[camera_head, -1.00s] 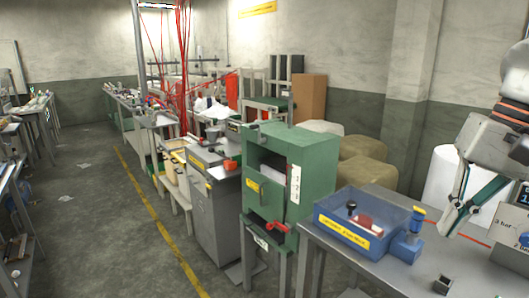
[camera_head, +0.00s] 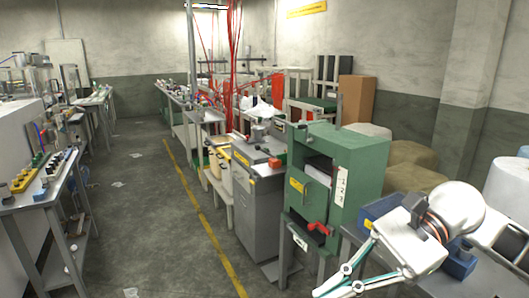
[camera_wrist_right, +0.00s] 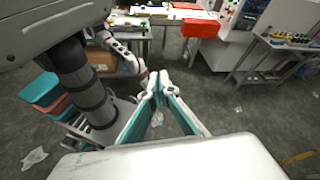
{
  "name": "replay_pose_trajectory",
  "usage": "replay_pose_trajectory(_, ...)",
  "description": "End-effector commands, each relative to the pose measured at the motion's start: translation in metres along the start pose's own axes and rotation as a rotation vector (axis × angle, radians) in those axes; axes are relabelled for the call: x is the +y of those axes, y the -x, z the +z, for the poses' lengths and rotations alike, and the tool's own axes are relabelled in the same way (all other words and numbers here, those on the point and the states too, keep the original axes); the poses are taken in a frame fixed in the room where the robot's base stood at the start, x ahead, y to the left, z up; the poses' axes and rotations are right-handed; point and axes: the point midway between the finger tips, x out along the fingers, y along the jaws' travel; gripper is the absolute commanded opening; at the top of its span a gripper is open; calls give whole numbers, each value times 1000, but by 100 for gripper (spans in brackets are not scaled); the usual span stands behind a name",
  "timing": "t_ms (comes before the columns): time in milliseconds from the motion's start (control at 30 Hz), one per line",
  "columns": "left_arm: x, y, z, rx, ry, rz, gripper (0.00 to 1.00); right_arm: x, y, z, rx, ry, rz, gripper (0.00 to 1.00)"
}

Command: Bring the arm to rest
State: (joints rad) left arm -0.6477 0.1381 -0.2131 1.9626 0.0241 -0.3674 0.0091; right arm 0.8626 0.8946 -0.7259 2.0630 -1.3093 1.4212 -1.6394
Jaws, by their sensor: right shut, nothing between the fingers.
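My right gripper (camera_head: 332,288) is at the bottom right of the head view, in front of the green cabinet's stand and the grey table. Its teal-and-white fingers point down and left. In the right wrist view the fingers of my right gripper (camera_wrist_right: 158,80) come together at their tips, with nothing between them and the grey floor behind. My right wrist hides part of the blue bin on the table. My left gripper does not show in the head view, and I cannot make it out in the wrist view.
A green cabinet (camera_head: 350,150) stands left of my right wrist. The blue bin (camera_head: 383,207) is on the grey table (camera_head: 480,279) at right. A grey machine cabinet (camera_head: 256,205) stands farther left. The floor aisle (camera_head: 150,225) is open, beside a yellow line (camera_head: 207,215).

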Motion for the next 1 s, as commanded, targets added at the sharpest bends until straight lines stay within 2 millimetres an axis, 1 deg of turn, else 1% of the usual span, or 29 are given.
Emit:
replay_pose_trajectory(33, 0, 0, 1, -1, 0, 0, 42, -5, -14, 4, -101, -89, -33, 0)
replay_pose_trajectory(100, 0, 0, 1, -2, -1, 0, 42, -16, -26, 11, -233, -219, -85, 0)
replay_pose_trajectory(200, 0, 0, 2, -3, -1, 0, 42, -35, -34, 16, -425, -423, -158, 0)
replay_pose_trajectory(267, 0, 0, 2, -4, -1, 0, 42, -46, -35, 14, -541, -556, -200, 0)
replay_pose_trajectory(367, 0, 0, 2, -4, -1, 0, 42, -65, -31, 2, -736, -789, -268, 0)
replay_pose_trajectory(467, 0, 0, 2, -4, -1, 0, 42, -81, -22, -24, -934, -1038, -333, 0)
replay_pose_trajectory(567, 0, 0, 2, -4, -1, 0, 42, -89, -13, -64, -1136, -1297, -398, 0)
replay_pose_trajectory(600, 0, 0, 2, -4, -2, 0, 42, -90, -10, -84, -1218, -1403, -423, 0)
replay_pose_trajectory(667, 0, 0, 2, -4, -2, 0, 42, -87, -5, -117, -1343, -1561, -461, 0)
replay_pose_trajectory(700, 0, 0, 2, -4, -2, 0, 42, -81, -4, -141, -1427, -1668, -487, 0)
replay_pose_trajectory(733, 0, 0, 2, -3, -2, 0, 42, -76, -3, -160, -1490, -1746, -509, 0)
replay_pose_trajectory(767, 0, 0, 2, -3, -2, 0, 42, -69, -3, -179, -1556, -1826, -527, 0)
replay_pose_trajectory(800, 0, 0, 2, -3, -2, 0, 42, -58, -4, -205, -1643, -1929, -555, 0)
replay_pose_trajectory(867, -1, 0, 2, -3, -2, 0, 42, -38, -8, -242, -1764, -2069, -594, 0)
replay_pose_trajectory(900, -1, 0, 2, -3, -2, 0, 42, -22, -11, -264, -1842, -2155, -620, 0)
replay_pose_trajectory(967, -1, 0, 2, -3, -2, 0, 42, 4, -18, -297, -1957, -2276, -661, 0)
replay_pose_trajectory(1000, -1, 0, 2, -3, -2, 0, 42, 23, -24, -316, 1979, 2289, 668, 0)
